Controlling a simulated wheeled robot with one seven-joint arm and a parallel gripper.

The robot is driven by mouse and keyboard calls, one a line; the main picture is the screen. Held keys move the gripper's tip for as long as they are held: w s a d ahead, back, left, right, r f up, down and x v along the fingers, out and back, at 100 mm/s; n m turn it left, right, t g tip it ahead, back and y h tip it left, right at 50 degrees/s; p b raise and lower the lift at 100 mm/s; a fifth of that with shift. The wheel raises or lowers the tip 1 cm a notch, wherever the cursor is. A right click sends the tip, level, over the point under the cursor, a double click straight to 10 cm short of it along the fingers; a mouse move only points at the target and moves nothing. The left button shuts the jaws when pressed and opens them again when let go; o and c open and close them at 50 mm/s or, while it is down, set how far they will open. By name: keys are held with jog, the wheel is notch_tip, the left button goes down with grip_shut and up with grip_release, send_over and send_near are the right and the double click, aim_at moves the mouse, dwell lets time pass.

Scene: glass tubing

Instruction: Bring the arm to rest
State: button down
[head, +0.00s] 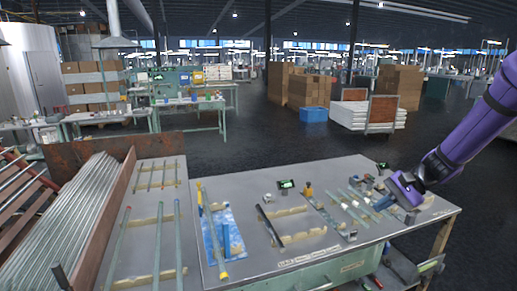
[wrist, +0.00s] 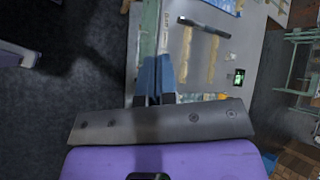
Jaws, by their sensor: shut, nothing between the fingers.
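My gripper (head: 382,204) is on the end of the purple arm (head: 468,130) that reaches in from the right in the head view. It hangs over the right end of the grey workbench (head: 330,250). In the wrist view the blue fingers of my gripper (wrist: 156,68) are together with nothing between them. The bench edge runs beneath the fingers in the wrist view. Whether the fingers touch anything on the bench cannot be told.
Glass tubes (head: 353,206) and small tools lie near my gripper. A blue mat (head: 213,240) with a yellow-ended tube lies further left. A rack of tubes (head: 75,215) stands at far left. Cartons (head: 308,88) and a pallet cart stand behind; the floor between is open.

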jog(key=s+a+r+n+h, duration=0.4)
jog(key=s+r+n+h, duration=0.15)
jog(key=s+r, duration=0.8)
jog(key=s+r+n+t+h, duration=0.1)
jog(key=s+r+t+h, duration=0.1)
jog(key=s, duration=0.5)
jog(key=s+d+r+n+t+h, duration=0.1)
jog(key=s+r+n+t+h, duration=0.1)
jog(key=s, duration=0.5)
jog(key=shift+s+d+r, duration=0.25)
jog(key=shift+s+d, duration=0.05)
